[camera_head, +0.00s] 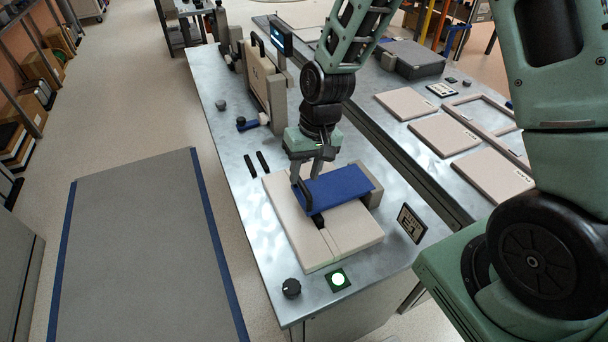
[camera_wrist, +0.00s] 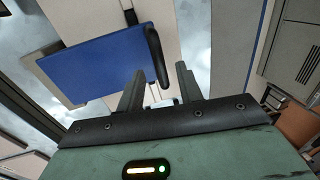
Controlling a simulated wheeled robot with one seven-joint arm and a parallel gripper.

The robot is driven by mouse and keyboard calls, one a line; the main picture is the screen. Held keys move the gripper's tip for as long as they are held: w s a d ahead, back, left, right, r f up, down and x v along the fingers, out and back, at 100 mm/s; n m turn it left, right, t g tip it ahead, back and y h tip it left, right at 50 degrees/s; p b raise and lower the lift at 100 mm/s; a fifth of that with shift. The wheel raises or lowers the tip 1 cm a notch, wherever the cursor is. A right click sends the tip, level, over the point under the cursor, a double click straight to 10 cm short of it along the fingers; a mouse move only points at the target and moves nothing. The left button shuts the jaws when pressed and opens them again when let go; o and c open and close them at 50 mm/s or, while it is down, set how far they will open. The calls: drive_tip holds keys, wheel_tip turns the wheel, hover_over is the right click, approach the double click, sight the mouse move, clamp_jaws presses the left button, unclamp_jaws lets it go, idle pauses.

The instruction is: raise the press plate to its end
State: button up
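The press plate (camera_head: 340,186) is a flat blue plate with a black bar handle (camera_head: 304,195) on its left edge. It lies low over a beige block (camera_head: 350,235); whether it touches the block I cannot tell. In the wrist view the plate (camera_wrist: 98,65) is at upper left and its handle (camera_wrist: 156,52) runs toward my fingers. My gripper (camera_head: 306,180) is just above the handle. In the wrist view my gripper (camera_wrist: 160,88) has its two fingers apart, with the handle's near end in the gap between them. Contact is not visible.
A beige upright unit (camera_head: 266,85) stands behind. Flat beige panels (camera_head: 443,134) lie on the right-hand bench. The floor at left has a grey mat (camera_head: 140,255).

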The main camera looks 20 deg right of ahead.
drive_tip(key=shift+a+f, duration=0.15)
drive_tip(key=shift+f, duration=0.85)
clamp_jaws()
drive_tip(key=shift+r, duration=0.1)
